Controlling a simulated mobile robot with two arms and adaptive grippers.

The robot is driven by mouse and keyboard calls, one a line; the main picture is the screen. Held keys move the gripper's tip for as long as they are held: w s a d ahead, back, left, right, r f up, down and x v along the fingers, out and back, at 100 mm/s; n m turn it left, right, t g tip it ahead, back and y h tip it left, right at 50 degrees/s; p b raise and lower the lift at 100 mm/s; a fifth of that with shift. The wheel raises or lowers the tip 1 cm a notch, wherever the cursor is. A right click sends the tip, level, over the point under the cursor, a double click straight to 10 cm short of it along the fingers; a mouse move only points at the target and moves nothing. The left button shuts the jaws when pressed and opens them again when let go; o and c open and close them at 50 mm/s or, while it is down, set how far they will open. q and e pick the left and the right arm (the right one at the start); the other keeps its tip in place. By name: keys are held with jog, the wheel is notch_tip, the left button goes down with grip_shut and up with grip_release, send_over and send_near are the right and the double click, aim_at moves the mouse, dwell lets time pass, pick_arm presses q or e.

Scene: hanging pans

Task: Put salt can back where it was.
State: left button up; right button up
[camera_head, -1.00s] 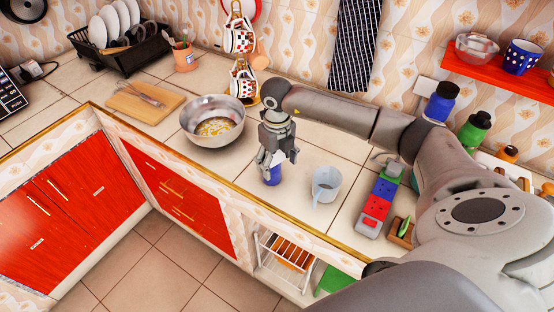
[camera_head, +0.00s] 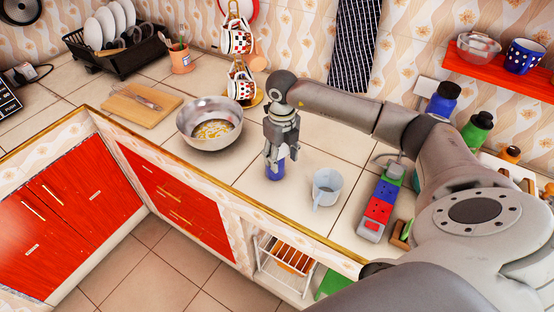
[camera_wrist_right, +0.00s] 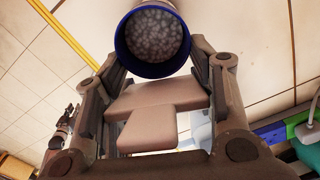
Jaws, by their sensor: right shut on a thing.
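The salt can is a blue cylinder (camera_head: 275,172) standing upright at the counter, right of the metal bowl. My right gripper (camera_head: 276,158) is above it, pointing down, with its fingers shut around the can's upper part. In the right wrist view, the can's round top (camera_wrist_right: 153,38) shows a dark blue rim and a grey speckled inside, between the fingers. Most of the can's side is hidden by the fingers.
The metal bowl (camera_head: 208,125) stands left of the can. A pale mug (camera_head: 326,187) stands close on its right, then a coloured block strip (camera_head: 380,199). The counter's front edge is near.

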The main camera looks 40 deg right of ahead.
jog(key=shift+w+d, duration=0.1)
jog(key=shift+d, duration=0.05)
jog(key=o, duration=1.2)
jog(key=shift+o, duration=0.2)
jog(key=shift+r, duration=0.15)
notch_tip(320, 180, up, 12)
jog(key=shift+f, duration=0.2)
